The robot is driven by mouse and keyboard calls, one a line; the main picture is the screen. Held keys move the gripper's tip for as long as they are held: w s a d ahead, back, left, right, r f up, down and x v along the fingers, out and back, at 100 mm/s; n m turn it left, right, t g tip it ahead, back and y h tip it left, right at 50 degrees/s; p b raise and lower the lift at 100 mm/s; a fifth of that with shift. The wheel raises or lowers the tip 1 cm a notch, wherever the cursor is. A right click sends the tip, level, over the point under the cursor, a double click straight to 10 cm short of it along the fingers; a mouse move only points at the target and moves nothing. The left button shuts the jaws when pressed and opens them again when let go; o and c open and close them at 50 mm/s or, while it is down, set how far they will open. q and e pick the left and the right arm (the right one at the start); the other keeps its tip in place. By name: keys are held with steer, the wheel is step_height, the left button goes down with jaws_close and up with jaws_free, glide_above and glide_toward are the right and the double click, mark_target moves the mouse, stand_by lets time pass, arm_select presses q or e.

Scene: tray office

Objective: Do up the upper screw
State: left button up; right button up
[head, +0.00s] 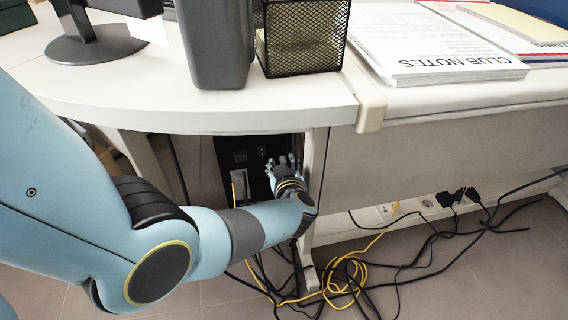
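My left arm comes in from the left and reaches under the desk. My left gripper (280,165) is small in the view, close in front of a black computer case (236,158) in the recess below the desk top. The gripper and wrist cover part of the case. I cannot make out the upper screw, nor whether the fingers are open, shut or touching anything. A light connector or plate (239,187) shows on the case, left of the gripper, with a yellow cable beside it. My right gripper is not in view.
The desk top edge (220,121) runs above the arm, and a desk leg (312,185) stands just right of the gripper. Yellow cables (345,280) and black cables lie tangled on the floor. A grey bin (217,45), mesh holder (303,38) and papers (430,45) stand on top.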

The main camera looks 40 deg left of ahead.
arm_select(q)
steer(key=v, duration=0.7)
steer(key=shift+s+d, duration=0.15)
steer(key=shift+d, duration=0.05)
steer(key=shift+r, duration=0.1)
